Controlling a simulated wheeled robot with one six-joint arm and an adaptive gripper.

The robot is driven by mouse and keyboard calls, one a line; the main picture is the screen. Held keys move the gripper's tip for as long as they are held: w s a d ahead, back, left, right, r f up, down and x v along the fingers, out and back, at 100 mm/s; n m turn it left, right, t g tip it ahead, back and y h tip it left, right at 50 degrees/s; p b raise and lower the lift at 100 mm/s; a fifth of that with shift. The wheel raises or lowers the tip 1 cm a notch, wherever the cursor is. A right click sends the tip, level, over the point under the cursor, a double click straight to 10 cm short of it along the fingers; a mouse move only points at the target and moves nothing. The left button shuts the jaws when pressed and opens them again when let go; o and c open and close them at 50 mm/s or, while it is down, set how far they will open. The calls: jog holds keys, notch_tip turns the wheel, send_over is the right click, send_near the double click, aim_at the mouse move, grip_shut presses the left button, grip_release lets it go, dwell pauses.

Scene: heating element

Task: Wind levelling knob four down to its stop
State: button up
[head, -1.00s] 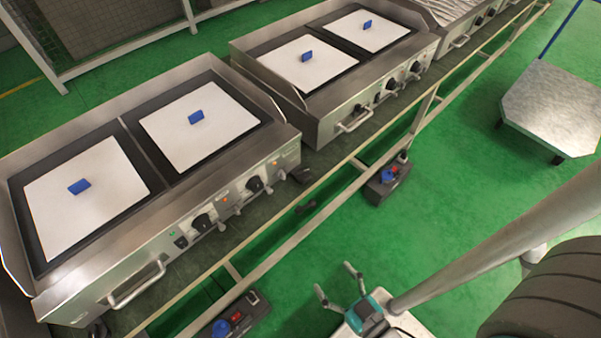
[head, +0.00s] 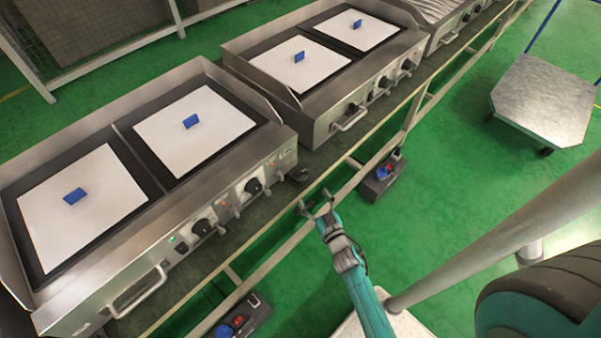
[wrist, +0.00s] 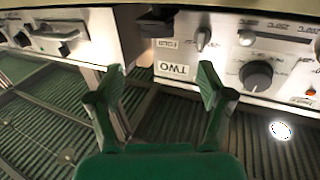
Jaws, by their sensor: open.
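My gripper (head: 314,204) is open and empty, in front of the near griddle's right front corner and above the rail in the head view. Its two green fingers stand apart in the wrist view (wrist: 160,85). The near griddle (head: 285,158) has a black knob-like foot (head: 299,174) low at that corner, beyond the fingertips and apart from them. In the wrist view a dark part (wrist: 155,22) shows between two units, ahead of the fingers. No number four is readable on any knob.
A second griddle (head: 315,120) stands behind the near one, both on a ribbed bench. A pale rail (head: 262,270) runs along the front. Black control dials (head: 252,187) line the griddle front.

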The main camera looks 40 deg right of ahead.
aim_at(301, 173)
jog(key=x, duration=1.1)
jog(key=shift+w+d, duration=0.1)
jog(key=shift+d, duration=0.1)
jog(key=c, duration=1.2)
